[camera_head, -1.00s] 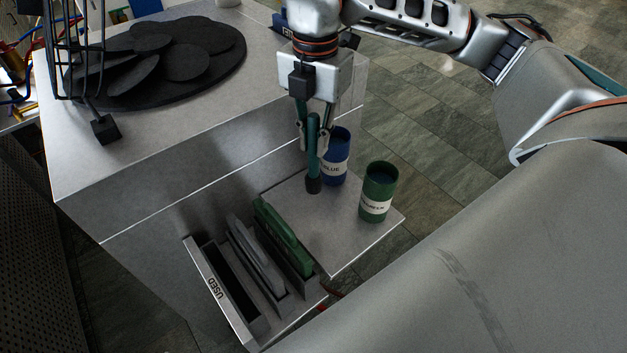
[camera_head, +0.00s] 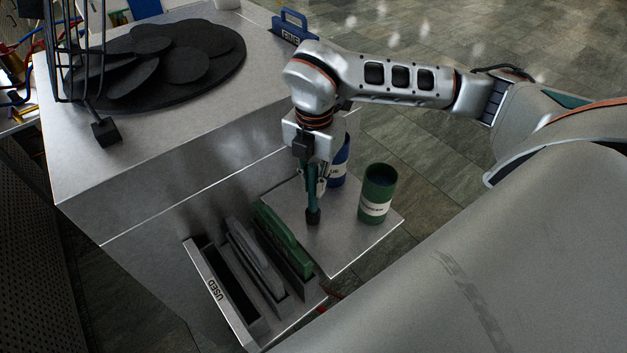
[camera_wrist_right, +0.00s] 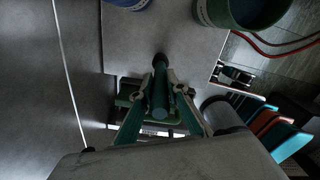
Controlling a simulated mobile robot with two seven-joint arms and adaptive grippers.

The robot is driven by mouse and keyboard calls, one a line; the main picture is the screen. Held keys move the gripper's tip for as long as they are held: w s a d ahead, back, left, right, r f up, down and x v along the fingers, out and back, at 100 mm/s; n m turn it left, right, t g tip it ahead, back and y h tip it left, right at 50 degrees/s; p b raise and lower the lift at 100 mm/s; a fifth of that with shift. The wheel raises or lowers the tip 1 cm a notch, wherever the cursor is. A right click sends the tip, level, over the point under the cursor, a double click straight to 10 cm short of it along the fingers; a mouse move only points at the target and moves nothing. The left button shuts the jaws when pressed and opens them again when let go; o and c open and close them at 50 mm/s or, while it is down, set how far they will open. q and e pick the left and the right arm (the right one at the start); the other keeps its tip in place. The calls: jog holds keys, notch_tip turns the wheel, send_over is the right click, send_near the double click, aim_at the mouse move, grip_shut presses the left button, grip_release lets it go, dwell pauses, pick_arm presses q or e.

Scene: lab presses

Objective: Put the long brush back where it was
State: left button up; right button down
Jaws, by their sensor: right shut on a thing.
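The long brush (camera_head: 312,204) has a teal-green handle and a dark end. It hangs roughly upright, dark end down, over the small metal shelf (camera_head: 352,235); I cannot tell if it touches. My right gripper (camera_head: 316,187) is shut on its handle. In the right wrist view the brush (camera_wrist_right: 159,95) sits between the two fingertips (camera_wrist_right: 160,97). A blue cup (camera_head: 340,168), partly hidden by my gripper, and a green cup (camera_head: 377,190) stand on the shelf to the right. My left gripper is not in view.
A rack marked USED (camera_head: 215,290) beside the shelf holds a grey block (camera_head: 255,262) and a green block (camera_head: 284,240). The metal counter (camera_head: 150,160) carries black discs (camera_head: 160,60) and a wire stand. A blue FINE block (camera_head: 291,27) stands at its far edge.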

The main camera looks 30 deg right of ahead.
jog(key=shift+f, duration=0.2)
jog(key=c, duration=2)
grip_release()
jog(key=shift+r, duration=0.1)
jog(key=shift+r, duration=0.15)
notch_tip(320, 180, up, 12)
jog(key=shift+b, duration=0.3)
jog(key=shift+s, duration=0.1)
